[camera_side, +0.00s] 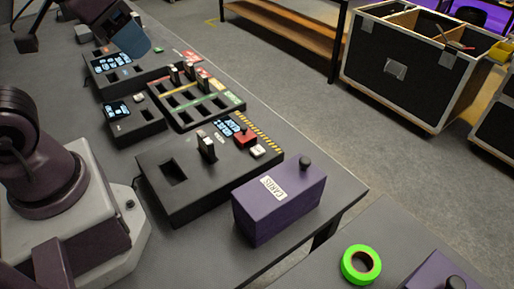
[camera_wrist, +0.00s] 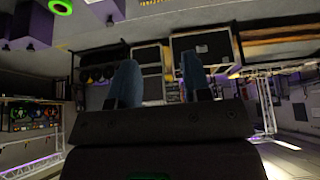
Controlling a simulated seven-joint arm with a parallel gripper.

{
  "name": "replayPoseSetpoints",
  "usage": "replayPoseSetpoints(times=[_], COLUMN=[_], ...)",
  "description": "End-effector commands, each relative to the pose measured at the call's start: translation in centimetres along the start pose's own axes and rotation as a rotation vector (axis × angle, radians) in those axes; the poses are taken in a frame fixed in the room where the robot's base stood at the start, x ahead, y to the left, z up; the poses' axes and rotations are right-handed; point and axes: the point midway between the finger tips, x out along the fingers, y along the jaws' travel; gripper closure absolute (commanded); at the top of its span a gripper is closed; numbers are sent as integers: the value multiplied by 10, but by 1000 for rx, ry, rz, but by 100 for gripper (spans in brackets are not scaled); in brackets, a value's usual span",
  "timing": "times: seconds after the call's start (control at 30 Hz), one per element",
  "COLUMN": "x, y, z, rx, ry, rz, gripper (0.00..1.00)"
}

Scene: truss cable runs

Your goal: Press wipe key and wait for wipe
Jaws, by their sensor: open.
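In the side view, a black console (camera_side: 190,180) at the table's near end has an empty square slot and a second slot with a small card-like piece (camera_side: 207,147) standing in it. Beside these are a small lit screen (camera_side: 227,127), a red key (camera_side: 245,138) and a whitish key (camera_side: 258,151). Any key lettering is too small to read, so I cannot tell which is the wipe key. My gripper (camera_wrist: 160,78) shows in the wrist view with two blue fingers apart and nothing between them. In the side view it is partly cut off at the top left, well away from this console.
A purple box (camera_side: 279,202) with a white label stands right beside the console. Behind are a multi-slot tray (camera_side: 196,98) and smaller screen units (camera_side: 134,119). Green tape (camera_side: 361,265) lies at front right. Wheeled cases (camera_side: 405,75) stand on the floor.

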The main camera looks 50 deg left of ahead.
Motion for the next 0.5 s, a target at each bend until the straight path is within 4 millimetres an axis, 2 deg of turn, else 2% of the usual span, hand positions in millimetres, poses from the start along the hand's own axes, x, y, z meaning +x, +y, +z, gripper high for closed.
replayPoseSetpoints(times=[0.2,0.4,0.5], x=[0,0,0], y=[0,0,0], z=[0,0,0], rx=[0,0,0], ry=[0,0,0], rz=[0,0,0], gripper=[56,100,100])
